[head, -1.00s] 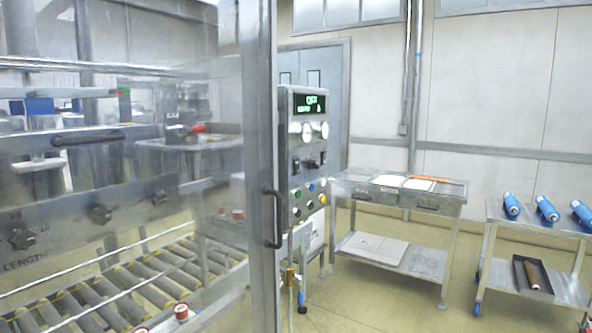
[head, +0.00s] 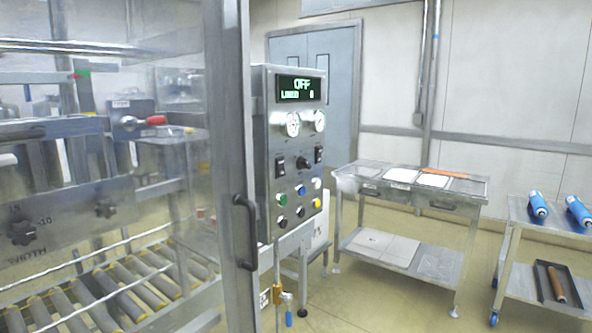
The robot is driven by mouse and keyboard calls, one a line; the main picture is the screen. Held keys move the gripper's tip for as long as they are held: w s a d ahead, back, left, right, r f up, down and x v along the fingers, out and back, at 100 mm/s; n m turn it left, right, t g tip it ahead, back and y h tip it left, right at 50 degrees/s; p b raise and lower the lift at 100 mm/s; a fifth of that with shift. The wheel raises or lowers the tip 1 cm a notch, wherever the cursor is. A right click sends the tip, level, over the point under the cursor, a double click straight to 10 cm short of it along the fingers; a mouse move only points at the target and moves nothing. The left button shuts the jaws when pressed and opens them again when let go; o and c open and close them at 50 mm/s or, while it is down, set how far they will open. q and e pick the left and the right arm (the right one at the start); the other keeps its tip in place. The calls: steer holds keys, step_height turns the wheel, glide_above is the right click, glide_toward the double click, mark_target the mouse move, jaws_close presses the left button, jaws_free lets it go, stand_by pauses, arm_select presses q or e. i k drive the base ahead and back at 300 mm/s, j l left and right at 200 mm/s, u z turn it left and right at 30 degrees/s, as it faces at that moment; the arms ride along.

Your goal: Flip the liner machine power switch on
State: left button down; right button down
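The liner machine's control panel (head: 293,150) stands right of the machine's clear door, in the middle of the head view. Its display (head: 300,88) reads OFF, with a second line that looks like LINED and a number. Below are two round gauges, then a black rocker switch (head: 280,166) at left, a dark knob (head: 303,162) in the middle and another black switch (head: 319,155) at right. Several coloured buttons sit lower down. I cannot tell which switch is the power switch or how the rockers are set. Neither gripper is in view.
The clear door (head: 180,150) with its dark handle (head: 246,230) stands left of the panel. A valve (head: 284,299) is below the panel. A steel table (head: 405,200) stands to the right, and a cart (head: 530,250) with blue rolls beyond it. Floor between is clear.

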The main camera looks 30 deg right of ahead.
mark_target(280, 162)
steer(key=i+l, duration=0.1)
steer(key=l, duration=0.2)
steer(key=i+l, duration=0.15)
steer(key=l, duration=0.15)
steer(key=i+l, duration=0.1)
steer(key=l, duration=0.2)
steer(key=i+l, duration=0.1)
steer(key=l, duration=0.2)
